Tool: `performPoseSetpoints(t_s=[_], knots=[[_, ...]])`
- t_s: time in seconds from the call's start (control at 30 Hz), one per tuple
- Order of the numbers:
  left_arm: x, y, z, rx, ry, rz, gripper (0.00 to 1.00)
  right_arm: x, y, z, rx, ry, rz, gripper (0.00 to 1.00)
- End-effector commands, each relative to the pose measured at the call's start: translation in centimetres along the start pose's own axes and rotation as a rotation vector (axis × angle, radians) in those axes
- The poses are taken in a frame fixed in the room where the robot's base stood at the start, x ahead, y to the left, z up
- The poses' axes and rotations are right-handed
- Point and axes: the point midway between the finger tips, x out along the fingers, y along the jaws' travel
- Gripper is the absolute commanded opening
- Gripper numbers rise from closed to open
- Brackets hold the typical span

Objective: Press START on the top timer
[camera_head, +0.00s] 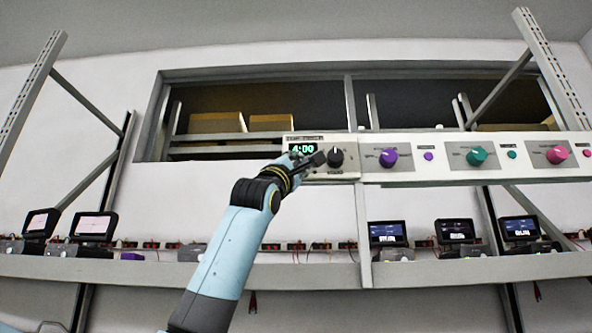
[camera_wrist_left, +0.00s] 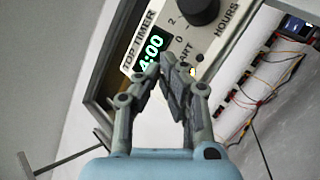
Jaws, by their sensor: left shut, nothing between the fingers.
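The top timer (camera_head: 347,172) is a pale panel at the left end of a long control strip, with a green display (camera_head: 301,149) reading 4:00 and a black knob (camera_head: 335,157). In the left wrist view the panel (camera_wrist_left: 205,45) appears tilted, with the words TOP TIMER and HOURS, the display (camera_wrist_left: 151,47) and the knob (camera_wrist_left: 199,10). My left gripper (camera_head: 318,159) is shut and empty in front of the panel, between display and knob.
The strip continues right with a purple knob (camera_head: 388,157), a green knob (camera_head: 476,155) and a pink knob (camera_head: 556,154). Below, a shelf (camera_head: 300,274) carries several small screens, boards and wires. Cardboard boxes (camera_head: 217,122) sit behind the opening. Metal rack posts stand at both sides.

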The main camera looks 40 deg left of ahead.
Motion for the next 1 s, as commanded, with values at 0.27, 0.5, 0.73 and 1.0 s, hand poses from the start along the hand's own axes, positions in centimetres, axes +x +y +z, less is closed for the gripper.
performPoseSetpoints(t_s=[0.27, 0.5, 0.73, 1.0], knots=[[-1.3, 0.7, 0.9, 0.000, -0.001, 0.002, 0.00, 1.0, -0.1, 0.1, 0.000, 0.000, 0.000, 0.62], [-2.9, 2.0, 2.1, -0.001, -0.001, 0.002, 0.00, 1.9, -0.2, 0.2, 0.000, 0.000, 0.000, 0.62], [-3.5, 2.5, 2.5, 0.001, 0.000, 0.000, 0.00, 2.1, -0.2, 0.2, 0.000, -0.001, 0.000, 0.62], [-3.5, 2.5, 2.5, 0.001, 0.000, 0.000, 0.00, 2.1, -0.2, 0.2, 0.000, 0.000, 0.000, 0.62]])
